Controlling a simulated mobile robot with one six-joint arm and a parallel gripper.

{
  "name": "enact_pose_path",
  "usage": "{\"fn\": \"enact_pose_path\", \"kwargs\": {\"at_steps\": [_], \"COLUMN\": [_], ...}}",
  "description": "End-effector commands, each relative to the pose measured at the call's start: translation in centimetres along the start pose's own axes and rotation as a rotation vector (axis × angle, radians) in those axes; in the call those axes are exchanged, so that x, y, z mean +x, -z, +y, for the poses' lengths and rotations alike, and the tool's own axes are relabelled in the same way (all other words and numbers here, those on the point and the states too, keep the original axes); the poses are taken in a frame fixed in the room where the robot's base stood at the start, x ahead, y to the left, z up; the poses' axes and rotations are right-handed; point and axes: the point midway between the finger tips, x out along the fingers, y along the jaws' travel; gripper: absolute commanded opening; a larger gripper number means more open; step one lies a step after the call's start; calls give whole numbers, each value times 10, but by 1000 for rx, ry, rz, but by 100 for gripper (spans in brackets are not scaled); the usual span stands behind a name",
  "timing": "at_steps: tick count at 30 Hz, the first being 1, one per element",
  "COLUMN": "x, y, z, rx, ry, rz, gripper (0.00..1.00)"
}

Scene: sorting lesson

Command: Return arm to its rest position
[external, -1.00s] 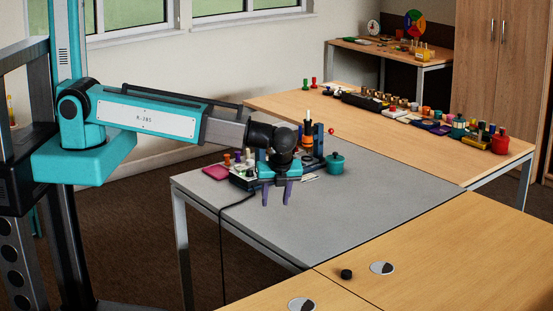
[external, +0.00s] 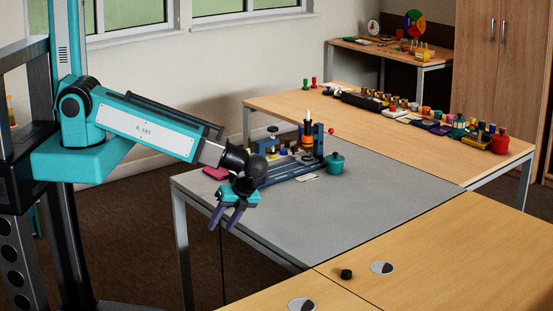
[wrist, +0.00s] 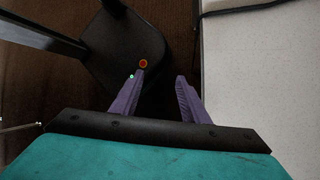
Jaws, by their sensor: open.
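My arm is teal with a white label and reaches from the column at the left. My gripper (external: 227,222) hangs at the left edge of the grey table (external: 330,215), tilted down. Its two purple fingers are apart with nothing between them. In the wrist view my gripper (wrist: 161,80) is also open and empty. Below it are the dark floor and a black part with an orange ring, and the pale table surface (wrist: 260,90) lies to the right.
The grey table's middle is clear.

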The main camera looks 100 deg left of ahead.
Motion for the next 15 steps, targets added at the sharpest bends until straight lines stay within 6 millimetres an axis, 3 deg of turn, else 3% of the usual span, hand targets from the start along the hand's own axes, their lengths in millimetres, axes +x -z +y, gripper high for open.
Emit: {"fn": "enact_pose_path", "kwargs": {"at_steps": [1, 3, 15], "x": [21, 42, 158], "y": [9, 20, 71], "z": [5, 10, 50], "rx": [-38, -103, -500], "ry": [-10, -16, -79], "rz": [5, 15, 64], "gripper": [41, 41, 41]}}
